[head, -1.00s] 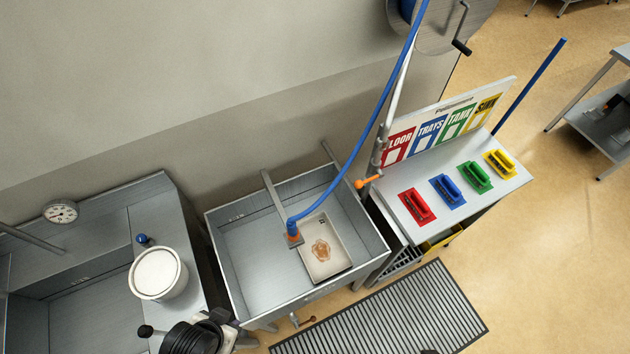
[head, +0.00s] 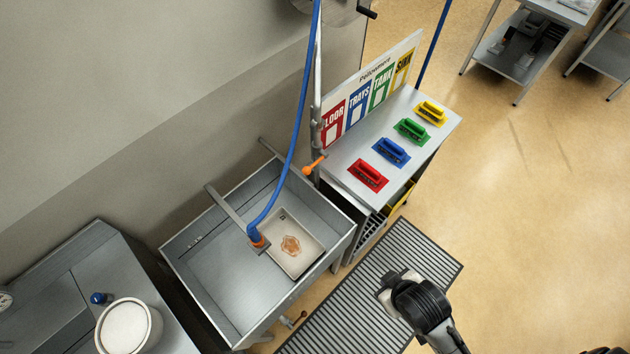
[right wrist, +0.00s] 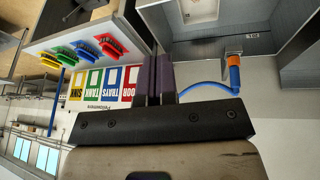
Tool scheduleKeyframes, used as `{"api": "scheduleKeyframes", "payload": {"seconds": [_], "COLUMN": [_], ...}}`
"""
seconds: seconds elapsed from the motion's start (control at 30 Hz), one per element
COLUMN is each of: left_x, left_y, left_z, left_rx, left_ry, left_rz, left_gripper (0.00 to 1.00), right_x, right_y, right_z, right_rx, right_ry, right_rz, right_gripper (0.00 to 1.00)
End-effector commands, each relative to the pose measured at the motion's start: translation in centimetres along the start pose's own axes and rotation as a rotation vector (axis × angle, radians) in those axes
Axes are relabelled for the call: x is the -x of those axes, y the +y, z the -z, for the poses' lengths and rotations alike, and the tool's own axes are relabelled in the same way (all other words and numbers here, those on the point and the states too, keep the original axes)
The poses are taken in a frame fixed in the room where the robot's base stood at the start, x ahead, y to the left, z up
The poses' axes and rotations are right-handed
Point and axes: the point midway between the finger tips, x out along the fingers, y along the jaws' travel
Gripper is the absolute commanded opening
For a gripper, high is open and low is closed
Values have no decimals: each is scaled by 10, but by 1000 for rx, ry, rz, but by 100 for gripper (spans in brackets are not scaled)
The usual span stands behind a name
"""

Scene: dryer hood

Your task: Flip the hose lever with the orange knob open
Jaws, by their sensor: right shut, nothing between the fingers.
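The hose lever's orange knob (head: 308,170) sticks out down and to the left from the upright pipe (head: 317,125), in the gap between the sink and the brush bench. My right gripper (head: 390,284) is over the striped floor mat, in front of the sink and bench and well apart from the knob. Its fingers (right wrist: 153,78) are shut and empty. In the right wrist view they point at the gap between bench and sink, and I cannot make out the knob there. My left gripper is not in view.
The sink (head: 190,270) holds a tray (head: 282,226), with a blue hose (head: 287,170) hanging into it. The bench (head: 365,143) carries several coloured brushes, with a sign (head: 372,90) behind. A white bucket (head: 128,328) stands at lower left.

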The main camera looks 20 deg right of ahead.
Motion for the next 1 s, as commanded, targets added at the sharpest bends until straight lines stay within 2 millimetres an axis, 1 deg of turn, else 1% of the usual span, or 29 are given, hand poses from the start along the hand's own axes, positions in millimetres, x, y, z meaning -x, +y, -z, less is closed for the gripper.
{"api": "scheduleKeyframes", "payload": {"seconds": [0.03,0.07,0.1,0.17,0.2,0.27,0.3,0.37,0.4,0.47,0.5,0.63,0.77,0.8,1.0], "left_x": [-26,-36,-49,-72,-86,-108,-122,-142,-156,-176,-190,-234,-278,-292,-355], "left_y": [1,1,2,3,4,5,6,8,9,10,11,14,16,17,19], "left_z": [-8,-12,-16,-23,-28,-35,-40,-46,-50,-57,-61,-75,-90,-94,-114], "left_rx": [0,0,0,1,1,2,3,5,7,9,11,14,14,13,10], "left_ry": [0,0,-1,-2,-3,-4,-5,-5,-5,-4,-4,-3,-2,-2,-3], "left_rz": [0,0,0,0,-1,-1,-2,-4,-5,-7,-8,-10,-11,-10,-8], "left_gripper": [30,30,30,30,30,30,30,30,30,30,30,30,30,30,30], "right_x": [-29,-40,-56,-78,-92,-110,-121,-135,-143,-154,-161,-180,-199,-206,-240], "right_y": [7,13,21,35,44,58,66,77,84,92,96,105,106,105,95], "right_z": [2,7,14,26,36,51,61,76,85,100,109,136,157,163,182], "right_rx": [47,80,132,223,290,394,464,572,646,758,835,1089,1352,1435,1835], "right_ry": [40,70,112,180,224,288,327,379,412,454,479,534,550,546,461], "right_rz": [-48,-83,-135,-226,-293,-397,-467,-575,-650,-763,-839,-1100,-1366,-1450,-1847], "right_gripper": [0,0,0,0,0,0,0,0,0,0,0,0,0,0,0]}}
